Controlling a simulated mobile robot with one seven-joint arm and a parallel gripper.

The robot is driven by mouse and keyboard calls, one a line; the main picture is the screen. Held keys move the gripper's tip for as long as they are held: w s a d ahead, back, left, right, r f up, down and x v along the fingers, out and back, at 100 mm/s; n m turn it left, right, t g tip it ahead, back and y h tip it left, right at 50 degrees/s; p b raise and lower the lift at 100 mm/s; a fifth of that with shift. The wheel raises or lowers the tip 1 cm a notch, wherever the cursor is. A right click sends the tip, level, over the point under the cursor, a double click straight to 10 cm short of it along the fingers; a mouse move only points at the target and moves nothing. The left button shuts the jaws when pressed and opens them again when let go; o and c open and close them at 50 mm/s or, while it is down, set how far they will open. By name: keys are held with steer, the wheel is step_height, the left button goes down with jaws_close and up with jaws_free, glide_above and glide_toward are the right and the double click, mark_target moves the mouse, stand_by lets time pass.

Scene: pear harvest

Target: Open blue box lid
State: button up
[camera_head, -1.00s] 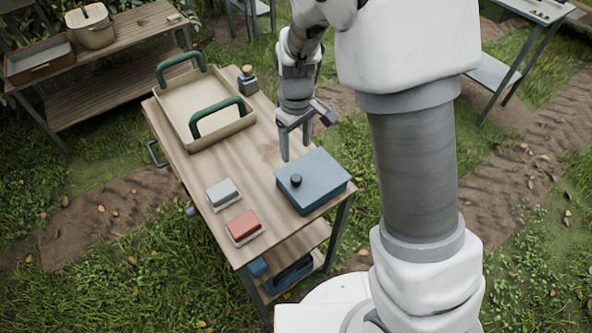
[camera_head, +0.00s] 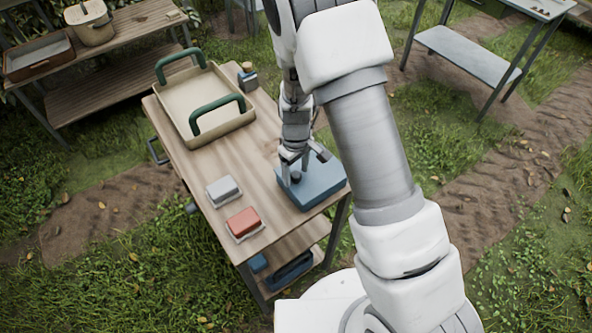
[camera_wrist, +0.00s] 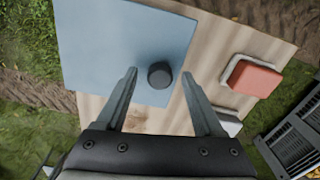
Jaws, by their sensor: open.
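The blue box (camera_head: 318,187) sits shut near the front right corner of the wooden cart top. Its flat lid has a round dark knob (camera_wrist: 160,74), which also shows in the head view (camera_head: 295,177). My gripper (camera_head: 294,178) points down over the knob side of the lid. In the wrist view my gripper (camera_wrist: 159,85) is open, with one finger on each side of the knob and a gap on both sides. Whether the fingertips touch the lid I cannot tell. My arm hides part of the box's far side in the head view.
A red block on a pale dish (camera_head: 243,222) and a grey block (camera_head: 223,190) lie left of the box. A beige tray with green handles (camera_head: 190,112) and a small dark jar (camera_head: 248,79) stand farther back. The cart's middle is clear.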

jaws_close()
stand_by(1.4)
